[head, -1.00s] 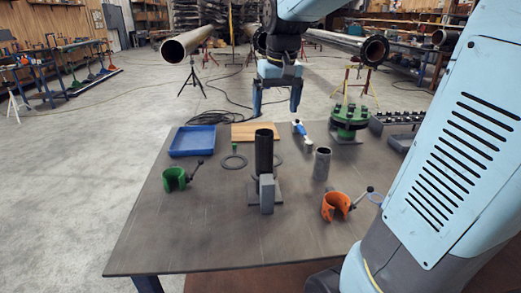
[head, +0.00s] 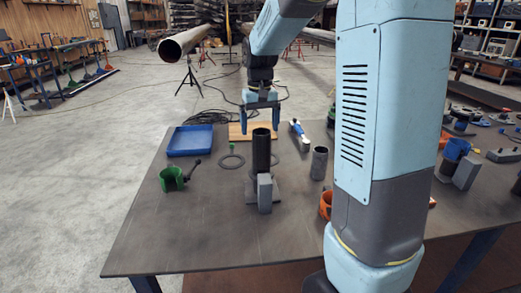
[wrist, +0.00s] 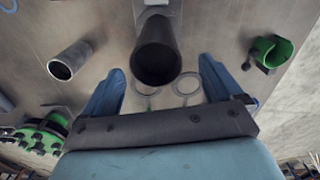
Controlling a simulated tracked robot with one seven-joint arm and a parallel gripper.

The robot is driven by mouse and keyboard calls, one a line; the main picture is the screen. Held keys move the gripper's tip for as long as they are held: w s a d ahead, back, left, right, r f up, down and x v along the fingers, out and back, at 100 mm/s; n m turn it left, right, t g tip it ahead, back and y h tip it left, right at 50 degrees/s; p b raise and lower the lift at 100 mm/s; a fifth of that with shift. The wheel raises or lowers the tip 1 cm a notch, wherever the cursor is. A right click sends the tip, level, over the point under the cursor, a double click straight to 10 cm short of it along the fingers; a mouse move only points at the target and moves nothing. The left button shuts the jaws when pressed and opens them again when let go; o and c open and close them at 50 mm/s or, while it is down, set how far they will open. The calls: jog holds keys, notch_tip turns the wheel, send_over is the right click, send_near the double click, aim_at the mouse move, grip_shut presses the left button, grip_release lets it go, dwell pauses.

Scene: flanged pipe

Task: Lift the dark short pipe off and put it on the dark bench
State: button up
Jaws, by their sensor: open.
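The dark short pipe (head: 261,150) stands upright on a grey stand (head: 265,190) near the middle of the dark bench (head: 200,230). In the wrist view the pipe's open end (wrist: 157,62) faces the camera, between and beyond my fingers. My gripper (head: 261,128) hangs fingers down above and slightly behind the pipe in the head view. Its two blue fingers are spread wide, with nothing between them. In the wrist view my gripper (wrist: 165,92) also shows open, apart from the pipe.
A grey pipe piece (head: 319,163) stands to the right. A green clamp (head: 173,178) and a blue tray (head: 190,140) are at left. Flat rings (head: 232,161) lie by the stand. A blue-and-white tool (head: 299,135) lies behind. The bench's front left is clear.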

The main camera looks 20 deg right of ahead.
aim_at(261, 144)
jog(key=shift+s+d+f, duration=0.1)
jog(key=shift+f, duration=1.7)
jog(key=shift+s+d+f, duration=0.1)
jog(key=shift+f, duration=1.65)
jog(key=c, duration=1.4)
